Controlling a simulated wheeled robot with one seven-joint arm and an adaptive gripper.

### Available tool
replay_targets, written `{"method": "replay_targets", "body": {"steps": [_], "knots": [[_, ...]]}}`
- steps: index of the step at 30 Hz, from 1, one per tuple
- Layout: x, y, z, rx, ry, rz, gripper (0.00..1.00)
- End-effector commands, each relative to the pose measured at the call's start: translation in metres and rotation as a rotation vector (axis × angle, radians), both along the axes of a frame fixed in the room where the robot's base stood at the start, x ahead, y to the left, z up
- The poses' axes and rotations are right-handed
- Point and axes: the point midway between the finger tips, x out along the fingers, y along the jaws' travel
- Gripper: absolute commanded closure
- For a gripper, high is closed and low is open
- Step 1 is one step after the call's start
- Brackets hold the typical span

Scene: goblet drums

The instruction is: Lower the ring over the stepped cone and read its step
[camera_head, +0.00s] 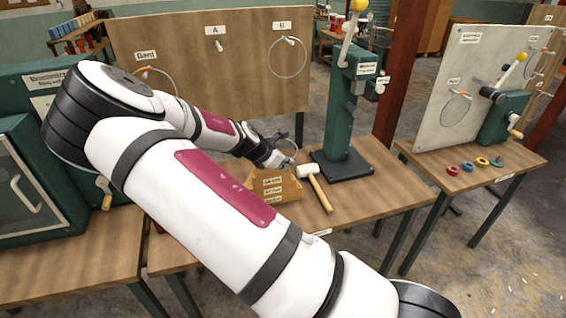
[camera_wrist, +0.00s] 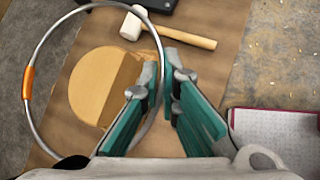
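My gripper (camera_wrist: 166,82) has its teal fingers close together with a thin metal ring (camera_wrist: 27,45) between them. The ring carries an orange tag (camera_wrist: 28,83) at its left side. In the head view my gripper (camera_head: 285,163) is over the middle bench, partly hidden by my arm. A tan wooden piece with stepped labels (camera_head: 272,190), seemingly the stepped cone, stands below it. In the wrist view its round top (camera_wrist: 95,85) shows inside the ring's outline, with the ring nearer the camera. The label text is too small to read.
A white-headed mallet (camera_head: 318,190) lies right of the cone. A green press (camera_head: 343,115) on a black base stands behind it. A board (camera_head: 180,60) has an empty-looking hook at A and rings at B and the left label. Small coloured rings (camera_head: 467,167) lie on the right bench.

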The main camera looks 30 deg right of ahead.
Motion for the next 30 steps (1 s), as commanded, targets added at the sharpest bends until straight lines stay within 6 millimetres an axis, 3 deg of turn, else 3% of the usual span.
{"method": "replay_targets", "body": {"steps": [9,19,30], "knots": [[0.018,-0.005,-0.017,0.0,-0.001,-0.001,1.0],[0.016,-0.005,-0.038,-0.001,-0.001,0.0,1.0],[0.016,-0.004,-0.043,0.0,-0.002,-0.001,1.0]]}}
